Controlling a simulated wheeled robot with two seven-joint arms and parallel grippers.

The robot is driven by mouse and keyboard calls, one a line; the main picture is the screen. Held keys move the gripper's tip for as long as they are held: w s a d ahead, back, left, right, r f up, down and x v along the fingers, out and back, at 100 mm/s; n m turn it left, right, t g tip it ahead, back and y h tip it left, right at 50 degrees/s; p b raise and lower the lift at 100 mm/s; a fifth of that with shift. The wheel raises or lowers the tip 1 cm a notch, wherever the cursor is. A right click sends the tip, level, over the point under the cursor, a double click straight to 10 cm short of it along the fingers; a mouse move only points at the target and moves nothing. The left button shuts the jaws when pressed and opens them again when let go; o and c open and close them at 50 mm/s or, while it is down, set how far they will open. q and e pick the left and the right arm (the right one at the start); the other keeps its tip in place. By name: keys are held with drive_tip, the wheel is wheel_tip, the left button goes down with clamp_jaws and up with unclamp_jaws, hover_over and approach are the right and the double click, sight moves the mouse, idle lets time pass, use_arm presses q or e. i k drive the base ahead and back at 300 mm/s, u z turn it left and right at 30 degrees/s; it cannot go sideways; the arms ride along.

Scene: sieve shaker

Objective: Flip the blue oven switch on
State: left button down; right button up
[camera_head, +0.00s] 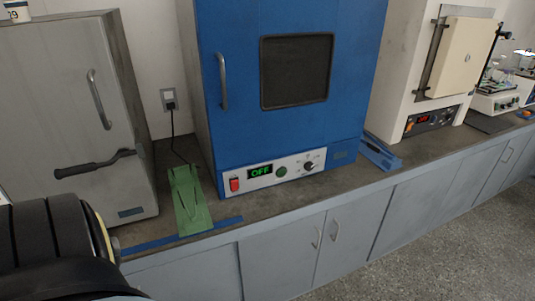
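The blue oven (290,130) stands on the bench in the middle of the view. Its door is shut, with a dark window and a handle at the left. On its lower panel, a red switch (234,184) sits at the left end. Beside it, the display (260,171) reads "OFF" in green. A green round button (281,172) and a dark knob (308,166) are further right. Part of my arm fills the lower left corner, well left of the switch. Neither of my grippers shows.
A grey oven (60,120) with a dark lever stands at left. A green tool (188,199) lies between the ovens and a blue one (381,152) right of the blue oven. A white furnace (440,70) stands at right. Bench space before the blue oven is narrow but clear.

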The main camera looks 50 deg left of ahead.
sight(234, 183)
drive_tip(key=u, duration=0.5)
drive_tip(key=i, duration=0.9)
drive_tip(key=u, duration=0.75)
